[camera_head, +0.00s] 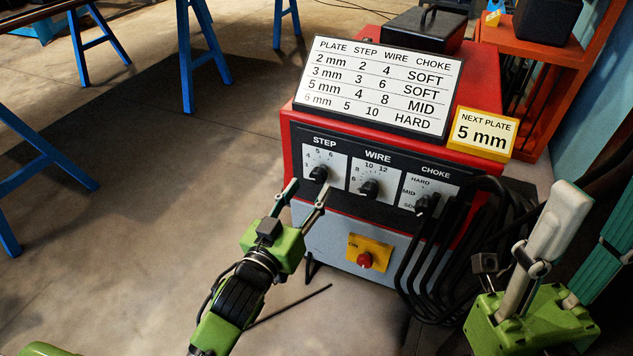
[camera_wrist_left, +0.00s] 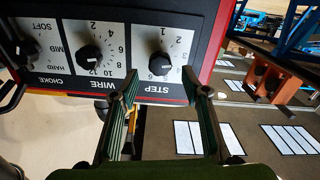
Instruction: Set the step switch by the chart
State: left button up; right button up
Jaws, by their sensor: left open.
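The red welding machine (camera_head: 290,140) carries a white chart (camera_head: 380,85); its 5 mm row reads step 4, wire 8, choke MID. A yellow sign (camera_head: 481,133) reads "NEXT PLATE 5 mm". The black step switch (camera_head: 318,174) is the leftmost knob on the front panel; it also shows in the left wrist view (camera_wrist_left: 159,63). I cannot tell its setting surely. My left gripper (camera_head: 309,187) is open and empty just in front of the step switch, its fingertips (camera_wrist_left: 160,95) apart from the knob. My right gripper (camera_head: 598,205) is open at the right, away from the panel.
The wire knob (camera_head: 370,188) and choke knob (camera_head: 424,205) sit right of the step switch. A red on-switch (camera_head: 364,260) is below. Black cables (camera_head: 440,250) hang at the panel's right. Blue trestles (camera_head: 190,60) stand left; floor between is clear.

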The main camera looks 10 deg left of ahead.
aim_at(316, 178)
pick_arm(q)
jog(key=shift+w+d+b, duration=0.25)
jog(key=shift+w+b, duration=0.05)
jog(key=shift+w, duration=1)
jog(key=shift+w+d+b, duration=0.25)
jog(key=shift+w+b, duration=0.05)
jog(key=shift+w, duration=0.95)
jog(key=c, duration=1.1)
